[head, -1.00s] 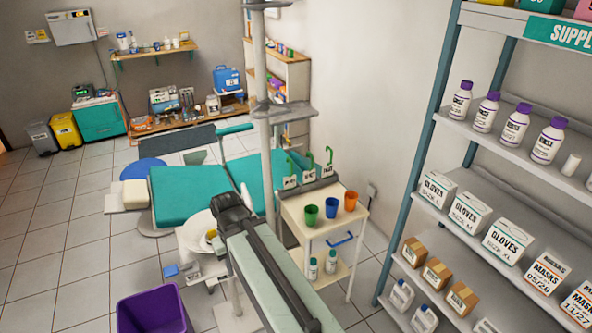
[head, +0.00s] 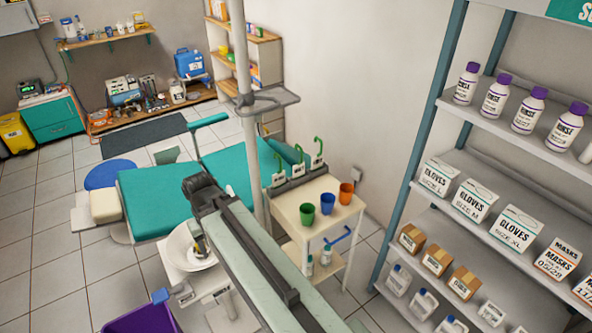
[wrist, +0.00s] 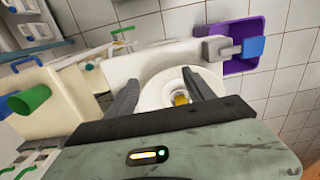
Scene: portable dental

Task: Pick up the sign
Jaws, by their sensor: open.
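No loose sign stands out clearly. White tags with green hooks (head: 299,166) stand in a row at the back of the cream trolley (head: 325,215); I cannot tell whether one is the sign. A teal header sign (head: 575,10) on the shelf is cut off at the top right. My gripper (wrist: 160,72) is open and empty in the wrist view, its fingers spread above the white basin (wrist: 157,95). A yellow piece (wrist: 181,100) shows in the basin between them. In the head view my arm hides part of the basin, and the fingers are not clear.
Green, blue and orange cups (head: 327,203) stand on the trolley. The teal dental chair (head: 150,200) lies behind my arm. A purple bin (head: 140,318) is at the lower left. The supply shelf (head: 425,130) fills the right. Tiled floor is open at left.

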